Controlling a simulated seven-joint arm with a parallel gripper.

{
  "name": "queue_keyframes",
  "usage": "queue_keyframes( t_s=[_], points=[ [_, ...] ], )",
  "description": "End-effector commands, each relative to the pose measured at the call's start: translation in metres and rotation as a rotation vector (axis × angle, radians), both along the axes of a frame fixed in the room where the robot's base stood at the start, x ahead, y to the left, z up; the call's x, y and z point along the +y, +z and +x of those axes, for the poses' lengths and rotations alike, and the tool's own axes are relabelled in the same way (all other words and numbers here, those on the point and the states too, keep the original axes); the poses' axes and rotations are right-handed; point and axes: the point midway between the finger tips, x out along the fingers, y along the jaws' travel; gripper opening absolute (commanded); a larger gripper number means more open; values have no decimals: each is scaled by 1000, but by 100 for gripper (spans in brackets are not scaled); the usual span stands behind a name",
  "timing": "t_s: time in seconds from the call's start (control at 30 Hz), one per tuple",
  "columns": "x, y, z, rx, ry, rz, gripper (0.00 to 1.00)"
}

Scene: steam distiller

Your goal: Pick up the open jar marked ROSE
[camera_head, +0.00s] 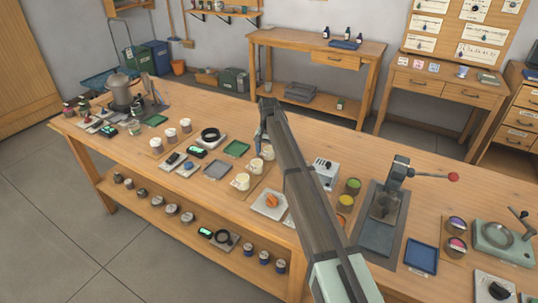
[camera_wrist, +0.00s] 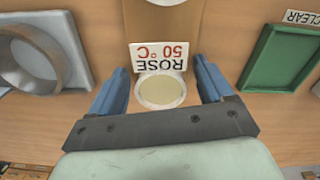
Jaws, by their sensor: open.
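The jar marked ROSE (camera_wrist: 161,91) is seen from above in the wrist view, its round mouth open and pale cream inside. Its card, reading "ROSE 50 °C" (camera_wrist: 165,56), appears upside down beside it. My gripper (camera_wrist: 160,70) is open, with one blue finger on each side of the jar and a visible gap on both sides. I cannot tell how high the fingertips are relative to the rim. In the head view my gripper (camera_head: 259,142) points down over the bench near several pale jars, and the arm hides part of that area.
A green tray (camera_wrist: 285,52) with a "CLEAR" card lies right of the jar in the wrist view. In the head view, pale jars (camera_head: 241,181) and an orange item on a white plate (camera_head: 270,203) stand close by on the crowded bench.

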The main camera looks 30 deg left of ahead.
Motion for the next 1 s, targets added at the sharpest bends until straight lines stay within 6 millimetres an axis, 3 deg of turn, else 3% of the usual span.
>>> queue_keyframes(
  t_s=[0.13, 0.73, 1.0],
  points=[
    [0, 0, 0, 0, 0, 0, 79],
    [0, 1, 0, 0, 0, 0, 22],
    [0, 2, 0, -1, 0, 0, 20]
  ],
)
